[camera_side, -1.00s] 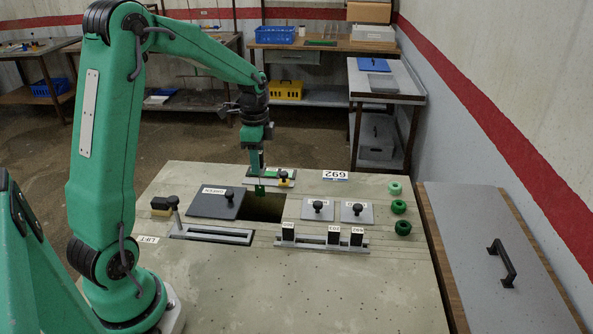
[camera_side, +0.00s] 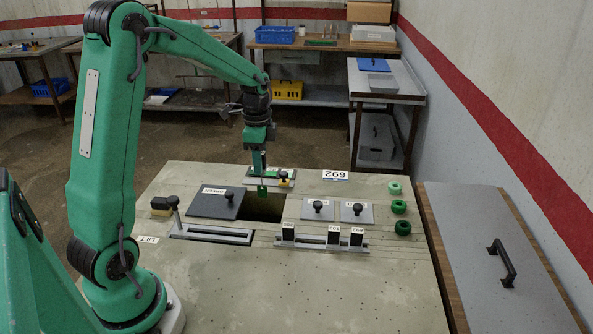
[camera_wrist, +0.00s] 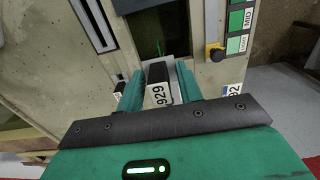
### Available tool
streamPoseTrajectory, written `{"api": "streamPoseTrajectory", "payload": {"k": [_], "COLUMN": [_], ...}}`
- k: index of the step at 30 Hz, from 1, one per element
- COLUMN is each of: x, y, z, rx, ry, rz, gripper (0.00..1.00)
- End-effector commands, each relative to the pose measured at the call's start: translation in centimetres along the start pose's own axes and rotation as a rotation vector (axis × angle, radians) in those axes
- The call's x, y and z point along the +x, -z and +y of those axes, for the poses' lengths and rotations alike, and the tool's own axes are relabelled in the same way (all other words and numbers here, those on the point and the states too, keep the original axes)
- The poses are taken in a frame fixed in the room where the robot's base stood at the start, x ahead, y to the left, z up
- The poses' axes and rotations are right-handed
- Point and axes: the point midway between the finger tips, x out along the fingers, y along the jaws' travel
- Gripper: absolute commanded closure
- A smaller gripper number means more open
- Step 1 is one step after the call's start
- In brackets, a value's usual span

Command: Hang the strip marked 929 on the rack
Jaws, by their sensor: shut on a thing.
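My gripper (camera_wrist: 157,90) is shut on the strip marked 929 (camera_wrist: 158,85), whose black and white tab sits between the green fingers in the wrist view. In the side view my gripper (camera_side: 259,170) is low over the far part of the table, by the dark opening; the strip's body is hard to make out there. The rack (camera_side: 312,242) is a grey rail right of centre, nearer the camera than my gripper. It carries three dark tabs with white labels, one at the left end and two towards the right. My gripper is apart from the rack.
A dark opening (camera_side: 264,207) lies between a dark lidded plate (camera_side: 216,203) and two grey knobbed plates (camera_side: 317,209). A slotted grey frame (camera_side: 211,234) lies at left. Green rings (camera_side: 398,207) stand at right. The near tabletop is clear.

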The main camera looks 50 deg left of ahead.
Motion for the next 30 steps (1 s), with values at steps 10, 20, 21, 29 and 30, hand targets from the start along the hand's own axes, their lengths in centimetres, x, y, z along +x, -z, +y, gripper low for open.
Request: {"api": "streamPoseTrajectory", "payload": {"k": [10, 20, 21, 29, 30], "x": [0.0, 0.0, 0.0, 0.0, 0.0], "y": [5.6, 11.7, 12.2, 14.1, 14.2], "z": [3.5, 9.0, 9.6, 11.9, 12.1], "rx": [0.008, 0.006, 0.006, 0.001, 0.001], "ry": [0.0, 0.0, 0.0, 0.0, 0.0], "rz": [0.0, 0.0, 0.0, 0.0, 0.0], "gripper": [0.81, 0.81, 0.81, 0.81, 0.81]}}
